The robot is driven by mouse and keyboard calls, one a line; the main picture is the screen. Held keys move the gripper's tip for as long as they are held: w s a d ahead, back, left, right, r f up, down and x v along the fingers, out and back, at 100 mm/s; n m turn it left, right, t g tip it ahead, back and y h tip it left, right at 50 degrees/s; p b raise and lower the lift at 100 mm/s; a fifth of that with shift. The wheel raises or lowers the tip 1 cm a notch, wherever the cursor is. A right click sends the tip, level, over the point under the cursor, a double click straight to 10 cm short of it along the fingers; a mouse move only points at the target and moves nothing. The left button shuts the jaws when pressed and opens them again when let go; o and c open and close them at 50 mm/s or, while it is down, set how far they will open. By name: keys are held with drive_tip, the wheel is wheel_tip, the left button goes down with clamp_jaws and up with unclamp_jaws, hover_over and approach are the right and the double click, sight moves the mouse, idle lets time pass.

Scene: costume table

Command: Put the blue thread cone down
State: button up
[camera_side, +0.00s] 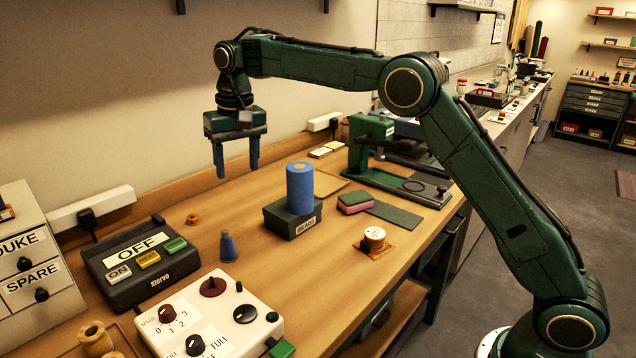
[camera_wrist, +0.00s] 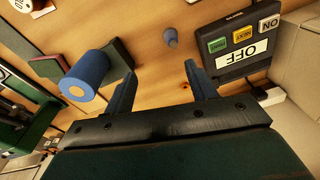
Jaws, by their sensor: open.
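A small blue thread cone (camera_side: 228,246) stands upright on the wooden table, beside the black switch box. It also shows in the wrist view (camera_wrist: 171,38), beyond my fingertips and a little to their right. My gripper (camera_side: 237,174) is open and empty, pointing down high above the table. In the wrist view my gripper (camera_wrist: 160,70) has its two blue fingers spread, with only bare table between them. Nothing touches the cone.
A blue cylinder (camera_side: 300,190) stands on a dark green box marked BEADS (camera_side: 291,222). The OFF switch box (camera_side: 138,261) and a cream control panel (camera_side: 210,315) stand near the cone. A thread spool (camera_side: 374,239) is at right. Table around the cone is partly clear.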

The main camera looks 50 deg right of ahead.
drive_tip(key=s+d+r+t, duration=0.1)
drive_tip(key=s+d+r, duration=0.15)
drive_tip(key=s, duration=0.45)
drive_tip(key=s+d+r+n+t, duration=0.1)
drive_tip(key=s+r, duration=0.3)
drive_tip(key=s, duration=0.3)
drive_tip(key=s+d+r, duration=0.2)
drive_tip(key=s+r, duration=0.1)
drive_tip(key=s, duration=0.4)
drive_tip(key=s+d+f+t, duration=0.1)
drive_tip(key=s+f, duration=0.3)
drive_tip(key=s, duration=0.6)
drive_tip(key=s+d+f+n+t, duration=0.1)
drive_tip(key=s+f, duration=0.3)
drive_tip(key=s, duration=0.5)
drive_tip(key=shift+s+d+f+n+t, duration=0.3)
drive_tip(key=shift+s+d+f, duration=0.1)
drive_tip(key=shift+d, duration=0.1)
drive_tip(key=shift+w, duration=0.1)
